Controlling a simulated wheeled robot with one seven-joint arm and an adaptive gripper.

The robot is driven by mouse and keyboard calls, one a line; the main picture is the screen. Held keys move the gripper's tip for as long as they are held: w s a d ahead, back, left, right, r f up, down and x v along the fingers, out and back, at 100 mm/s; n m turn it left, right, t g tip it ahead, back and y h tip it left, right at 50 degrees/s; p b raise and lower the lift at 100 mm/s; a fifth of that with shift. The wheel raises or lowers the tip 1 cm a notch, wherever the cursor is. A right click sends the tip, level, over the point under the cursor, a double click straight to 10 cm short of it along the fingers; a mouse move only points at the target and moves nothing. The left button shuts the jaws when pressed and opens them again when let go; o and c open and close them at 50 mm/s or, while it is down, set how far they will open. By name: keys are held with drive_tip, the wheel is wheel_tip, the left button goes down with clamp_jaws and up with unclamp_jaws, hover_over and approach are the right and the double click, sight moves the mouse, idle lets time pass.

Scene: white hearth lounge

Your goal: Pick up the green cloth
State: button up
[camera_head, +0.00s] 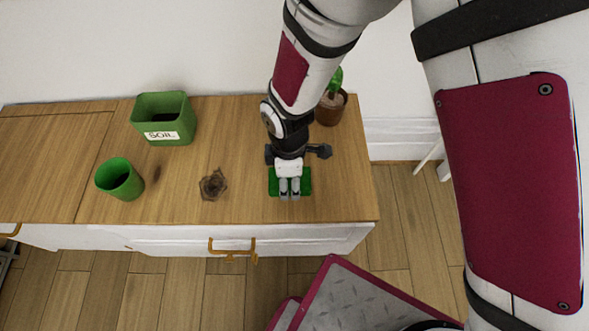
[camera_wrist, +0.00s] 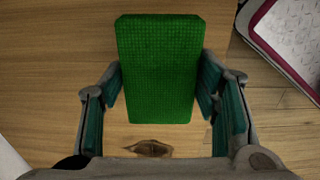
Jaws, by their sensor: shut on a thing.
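The green cloth (camera_wrist: 158,66) is a flat, rectangular, textured piece on the wooden top of the cabinet. In the head view the green cloth (camera_head: 304,182) lies near the right front of the cabinet, partly hidden under my gripper (camera_head: 289,196). In the wrist view my gripper (camera_wrist: 165,100) has one finger at each long side of the cloth, with its near end between the fingers. The jaws are shut on the cloth. I cannot tell whether the cloth is clear of the wood.
On the cabinet top (camera_head: 240,130) stand a green box labelled SOIL (camera_head: 163,120), a green cup (camera_head: 120,180) and a brown clump (camera_head: 213,184). A potted plant (camera_head: 331,105) stands behind my arm at the back right. The cabinet's front has a brass handle (camera_head: 232,250).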

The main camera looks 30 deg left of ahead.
drive_tip(key=s+r+p, duration=0.1)
drive_tip(key=s+p, duration=0.1)
drive_tip(key=s, duration=1.1)
drive_tip(key=shift+s+d+r, duration=0.15)
drive_tip(key=shift+s+d, duration=0.05)
drive_tip(key=shift+s, duration=0.05)
